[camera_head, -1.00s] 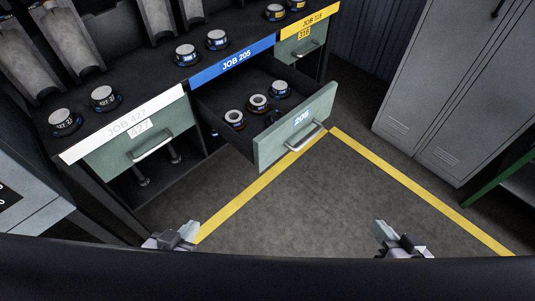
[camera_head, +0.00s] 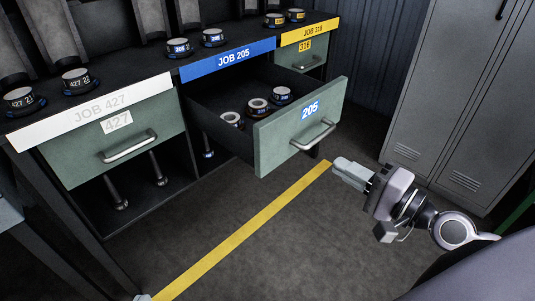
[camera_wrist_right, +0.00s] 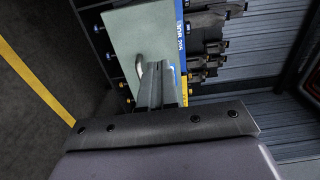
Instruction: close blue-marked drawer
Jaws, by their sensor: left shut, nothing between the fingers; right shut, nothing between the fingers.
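The blue-marked drawer (camera_head: 275,140) has a grey-green front with a blue 205 label (camera_head: 310,110) and a metal bar handle (camera_head: 313,136). It is pulled out beneath the blue JOB 205 strip (camera_head: 228,60). Three round parts, one of them a ring-topped part (camera_head: 257,106), stand inside. My right gripper (camera_head: 347,172) is shut and empty, low and right of the drawer front, apart from it in the head view. In the right wrist view its fingers (camera_wrist_right: 158,85) point toward the drawer front (camera_wrist_right: 140,35), overlapping it. Only a tip of my left gripper (camera_head: 142,297) shows at the bottom edge.
The 427 drawer (camera_head: 115,140) to the left and the yellow-marked 316 drawer (camera_head: 300,58) behind are closed. Round parts stand on the bench top. Grey lockers (camera_head: 455,100) stand at the right. The floor (camera_head: 270,240) with its yellow line (camera_head: 240,230) is clear.

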